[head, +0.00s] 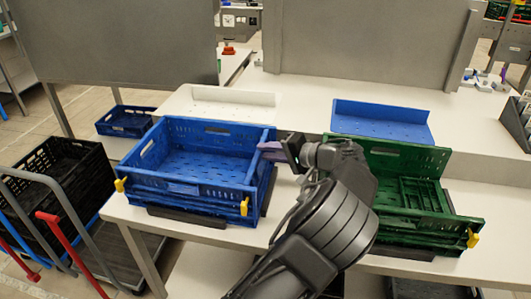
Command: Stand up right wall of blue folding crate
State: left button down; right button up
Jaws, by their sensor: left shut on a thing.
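The blue folding crate (185,200) stands on the white table left of centre. Its front, back and left walls are up. Its right wall (254,168) also looks upright or nearly so; I cannot tell whether it is fully latched. My left gripper (271,150) is at the top of that right wall near the back corner, reaching from the right side, and is shut on it. The fingertips are small and partly merge with the wall's edge. My right gripper does not show.
A green crate (456,235) with some walls folded stands right, beyond my arm. Blue (380,117) and white (222,100) trays lie behind. Tall grey panels stand at the back.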

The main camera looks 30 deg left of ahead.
pick_arm(q)
jog(key=shift+d+f, duration=0.2)
jog(key=shift+f, duration=0.35)
jog(key=c, duration=1.3)
grip_release()
notch_tip(320, 180, up, 10)
jog(key=shift+r, duration=0.25)
jog(key=shift+f, duration=0.1)
